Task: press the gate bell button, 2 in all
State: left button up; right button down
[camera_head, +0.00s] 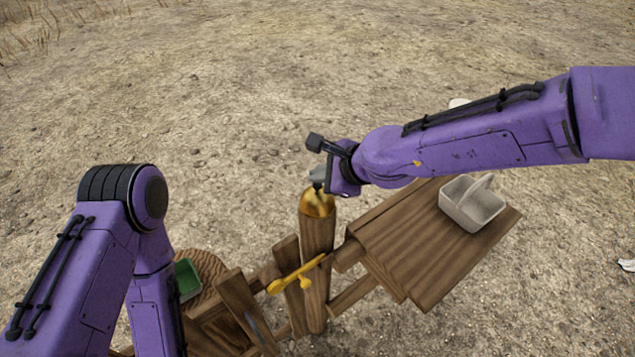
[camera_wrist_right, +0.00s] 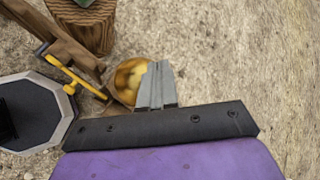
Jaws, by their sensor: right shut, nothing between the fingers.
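A round wooden gate post (camera_head: 317,250) stands upright at the middle of the head view, capped by a shiny golden dome (camera_head: 317,206). The dome also shows in the right wrist view (camera_wrist_right: 129,80), just left of the fingertips. No separate bell button can be made out; the top of the dome is partly behind my gripper. My right gripper (camera_head: 318,180) is shut and empty, with its grey fingers (camera_wrist_right: 157,82) at the dome's top. I cannot tell whether they touch it. My left arm comes in at lower left; its gripper is out of view.
A yellow latch (camera_head: 298,274) crosses the wooden gate beside the post. A plank table (camera_head: 430,245) at right carries a pale caddy (camera_head: 472,206). A green container (camera_head: 188,278) sits on a stump at left. Bare ground lies beyond.

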aim_at(320, 187)
pick_arm(q)
jog(key=shift+f, duration=0.2)
pick_arm(e)
jog(key=shift+f, duration=0.4)
pick_arm(q)
jog(key=shift+r, duration=0.1)
jog(key=shift+r+p, duration=1.05)
jog(key=shift+r, duration=0.15)
pick_arm(e)
jog(key=shift+r, duration=1)
notch_tip(320, 187, up, 5)
jog(key=p, duration=0.6)
jog(key=shift+r, duration=0.1)
pick_arm(q)
notch_tip(320, 187, up, 6)
jog(key=shift+f, duration=0.1)
grip_shut()
